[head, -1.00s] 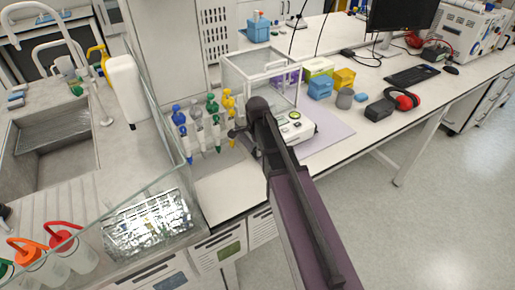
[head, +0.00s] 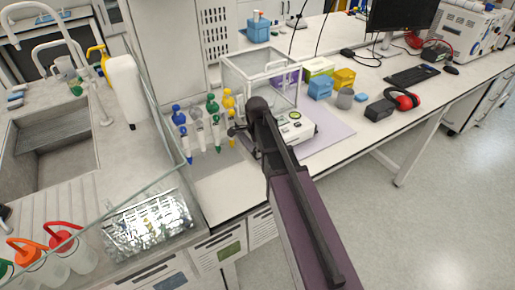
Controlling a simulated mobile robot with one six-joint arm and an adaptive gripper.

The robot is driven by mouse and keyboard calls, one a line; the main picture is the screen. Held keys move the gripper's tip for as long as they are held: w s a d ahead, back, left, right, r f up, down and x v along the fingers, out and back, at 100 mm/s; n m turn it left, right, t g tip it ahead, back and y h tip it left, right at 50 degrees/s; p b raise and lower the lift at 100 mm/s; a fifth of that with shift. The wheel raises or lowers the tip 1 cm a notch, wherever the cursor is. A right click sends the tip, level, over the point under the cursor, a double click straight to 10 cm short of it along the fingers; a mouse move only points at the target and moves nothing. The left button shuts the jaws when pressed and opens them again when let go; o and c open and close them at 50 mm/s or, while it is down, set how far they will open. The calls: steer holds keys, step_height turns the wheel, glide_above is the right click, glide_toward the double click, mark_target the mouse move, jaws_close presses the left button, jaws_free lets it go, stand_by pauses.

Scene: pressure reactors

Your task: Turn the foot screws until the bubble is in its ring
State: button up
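A white balance (head: 296,128) with a clear glass draft shield (head: 258,78) stands on a pale lilac mat (head: 330,128) on the bench. A small round green-yellow spot shows on its front panel; I cannot tell whether it is the bubble level. The foot screws are not visible, and my arm hides part of the balance's front left. My gripper (head: 238,131) is at the front left of the balance, beside the pipettes. It is dark, small and partly behind my arm, so its opening and any contact are unclear.
Several colored pipettes (head: 199,127) stand close left of my gripper. A glass panel (head: 160,125) separates them from the sink (head: 50,140). Blue and yellow boxes (head: 320,88), a grey cup (head: 345,99) and red ear muffs (head: 404,100) stand to the right. The bench front is clear.

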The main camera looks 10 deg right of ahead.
steer(key=shift+c, duration=1.4)
step_height(320, 180, up, 14)
steer(key=n+p, duration=0.6)
steer(key=p, duration=0.8)
steer(key=shift+n, duration=0.3)
steer(key=shift+f, duration=0.2)
step_height(320, 180, down, 14)
steer(key=b, duration=1.4)
steer(key=shift+r, duration=0.25)
jaws_close()
